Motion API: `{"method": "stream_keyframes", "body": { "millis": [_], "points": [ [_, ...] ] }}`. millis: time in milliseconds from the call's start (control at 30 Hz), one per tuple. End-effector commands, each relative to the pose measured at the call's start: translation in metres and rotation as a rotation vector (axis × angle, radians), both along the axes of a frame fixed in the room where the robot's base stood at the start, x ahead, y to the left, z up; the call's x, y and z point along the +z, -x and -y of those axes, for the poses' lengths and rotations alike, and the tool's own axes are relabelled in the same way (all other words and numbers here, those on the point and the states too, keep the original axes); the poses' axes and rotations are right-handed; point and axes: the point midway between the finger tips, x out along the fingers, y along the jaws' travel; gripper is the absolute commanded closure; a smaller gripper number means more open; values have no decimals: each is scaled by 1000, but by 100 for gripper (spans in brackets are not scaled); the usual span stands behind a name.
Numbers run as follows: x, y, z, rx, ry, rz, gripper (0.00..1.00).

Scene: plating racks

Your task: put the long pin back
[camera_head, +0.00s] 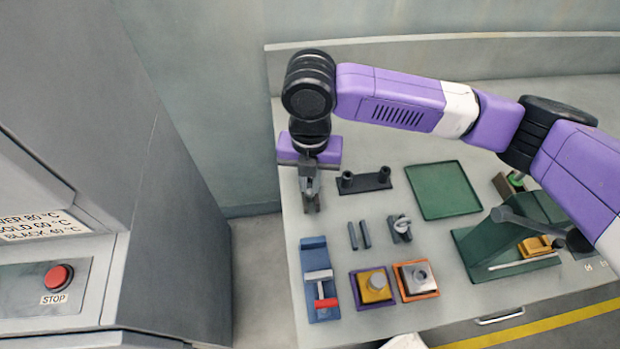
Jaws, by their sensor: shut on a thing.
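My gripper (311,205) points down over the far left part of the table, left of a dark base with two black posts (364,180). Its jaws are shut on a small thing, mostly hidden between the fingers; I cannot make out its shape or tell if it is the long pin. Two short dark bars (358,235) lie side by side on the table, nearer than the gripper. A thin pale rod (523,262) lies at the front of the green stand on the right; I cannot tell if it is a pin.
A blue tray (313,246) with a red-handled tool, a purple tray with a yellow block (375,287) and an orange tray (416,279) line the front. A small clamp-like fixture (400,228) stands mid-table. A flat green tray (443,190) looks empty. A grey cabinet stands left.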

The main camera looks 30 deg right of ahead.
Motion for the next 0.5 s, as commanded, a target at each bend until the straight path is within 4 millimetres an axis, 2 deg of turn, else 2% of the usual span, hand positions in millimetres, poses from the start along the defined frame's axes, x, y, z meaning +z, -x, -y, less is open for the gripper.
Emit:
{"method": "stream_keyframes", "body": {
  "millis": [267,300,400,500],
  "points": [
    [-5,0,0,0,-1,-1,100],
    [-5,0,0,0,0,0,84],
    [-4,0,0,0,0,0,67],
    [-4,0,0,0,0,0,67]
  ]
}}
